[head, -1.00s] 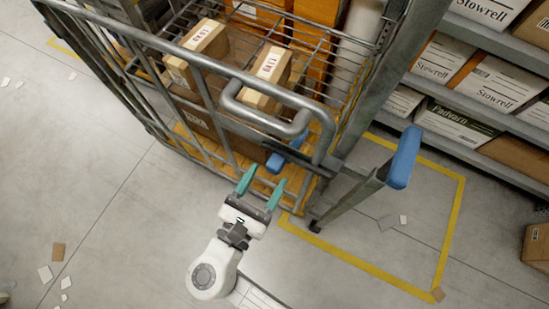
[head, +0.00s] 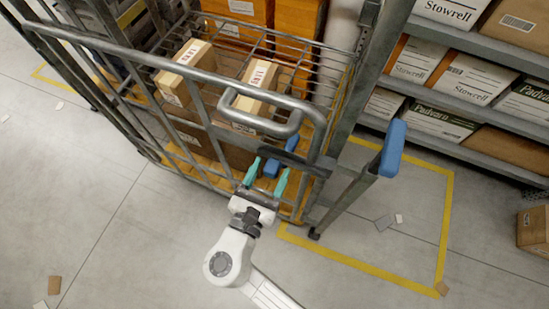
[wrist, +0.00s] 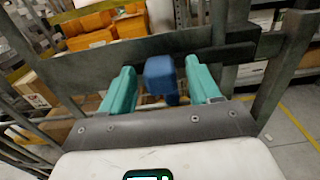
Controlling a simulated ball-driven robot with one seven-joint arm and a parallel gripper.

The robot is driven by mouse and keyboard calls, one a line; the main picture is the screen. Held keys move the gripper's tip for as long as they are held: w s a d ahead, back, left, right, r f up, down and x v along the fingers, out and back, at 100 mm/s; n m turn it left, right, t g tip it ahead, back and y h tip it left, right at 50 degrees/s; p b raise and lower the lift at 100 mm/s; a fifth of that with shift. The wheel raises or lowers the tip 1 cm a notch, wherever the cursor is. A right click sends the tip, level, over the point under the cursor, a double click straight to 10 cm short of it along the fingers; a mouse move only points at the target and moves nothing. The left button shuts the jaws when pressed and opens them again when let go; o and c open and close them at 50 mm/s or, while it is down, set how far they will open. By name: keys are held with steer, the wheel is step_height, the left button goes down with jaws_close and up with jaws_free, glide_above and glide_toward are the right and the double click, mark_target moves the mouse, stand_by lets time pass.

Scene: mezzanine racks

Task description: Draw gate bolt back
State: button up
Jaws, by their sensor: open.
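The gate bolt has a blue handle (head: 271,169), which also shows in the wrist view (wrist: 160,76). Its dark metal bar (wrist: 215,54) runs sideways along the plate of the cage trolley's tubular gate (head: 170,68). My gripper (head: 268,170) is open, with its two teal fingers pointing at the gate. In the wrist view the blue handle sits between the fingers (wrist: 159,72), with a visible gap on each side. I cannot tell how deep the handle is between them.
The trolley holds cardboard boxes (head: 186,72) behind the gate bars. A blue-topped grey post (head: 393,148) stands close to the right. A yellow floor line (head: 360,268) surrounds it. Shelves of cartons (head: 445,120) fill the right. The floor at left is clear apart from scraps.

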mark_target(275, 162)
steer(key=shift+x, duration=1.7)
steer(key=shift+c, duration=0.4)
jaws_close()
